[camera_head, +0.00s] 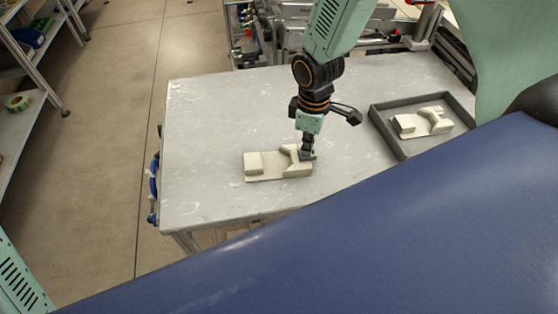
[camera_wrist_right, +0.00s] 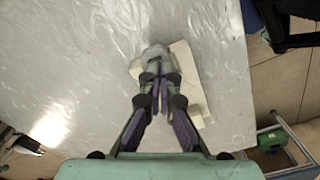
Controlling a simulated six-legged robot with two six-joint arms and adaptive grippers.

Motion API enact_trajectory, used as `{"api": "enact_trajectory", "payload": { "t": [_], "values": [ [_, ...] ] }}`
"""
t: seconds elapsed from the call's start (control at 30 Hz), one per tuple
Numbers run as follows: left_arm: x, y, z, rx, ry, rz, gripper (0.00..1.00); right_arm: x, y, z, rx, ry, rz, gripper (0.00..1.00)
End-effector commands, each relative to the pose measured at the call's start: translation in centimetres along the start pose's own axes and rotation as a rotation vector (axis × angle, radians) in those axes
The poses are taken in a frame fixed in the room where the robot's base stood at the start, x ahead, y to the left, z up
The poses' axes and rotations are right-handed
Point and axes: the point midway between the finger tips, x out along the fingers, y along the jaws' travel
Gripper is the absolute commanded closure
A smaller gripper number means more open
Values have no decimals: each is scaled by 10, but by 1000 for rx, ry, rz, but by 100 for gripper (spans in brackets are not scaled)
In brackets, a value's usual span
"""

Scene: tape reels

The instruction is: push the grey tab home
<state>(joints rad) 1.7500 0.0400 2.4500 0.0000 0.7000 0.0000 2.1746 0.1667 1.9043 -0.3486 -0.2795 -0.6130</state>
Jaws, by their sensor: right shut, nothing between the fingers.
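A cream block with a flat base and raised parts (camera_head: 262,166) lies on the grey table; part of it also shows in the wrist view (camera_wrist_right: 186,62). My right gripper (camera_head: 306,153) is shut and points down at the right end of this block, at its angled raised part. In the wrist view its fingertips (camera_wrist_right: 156,76) are together with nothing between them. A small grey piece (camera_wrist_right: 155,51) shows just beyond the fingertips and may be the grey tab. The fingers hide part of it, and I cannot tell whether they touch it. My left gripper is out of view.
A dark grey tray (camera_head: 403,151) at the table's right holds a similar cream block (camera_head: 424,122). The left part of the table (camera_head: 210,120) is clear. Shelving (camera_head: 22,110) stands at the far left, beyond open floor.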

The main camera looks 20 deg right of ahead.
Motion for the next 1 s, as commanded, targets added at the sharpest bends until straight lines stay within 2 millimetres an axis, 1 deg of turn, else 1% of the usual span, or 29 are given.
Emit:
{"api": "enact_trajectory", "payload": {
  "t": [0.87,1.0],
  "values": [
    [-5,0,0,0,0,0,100,1,0,0,0,-1,-1,100],
    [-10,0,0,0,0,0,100,-4,0,0,0,-1,-1,100]
  ]
}}
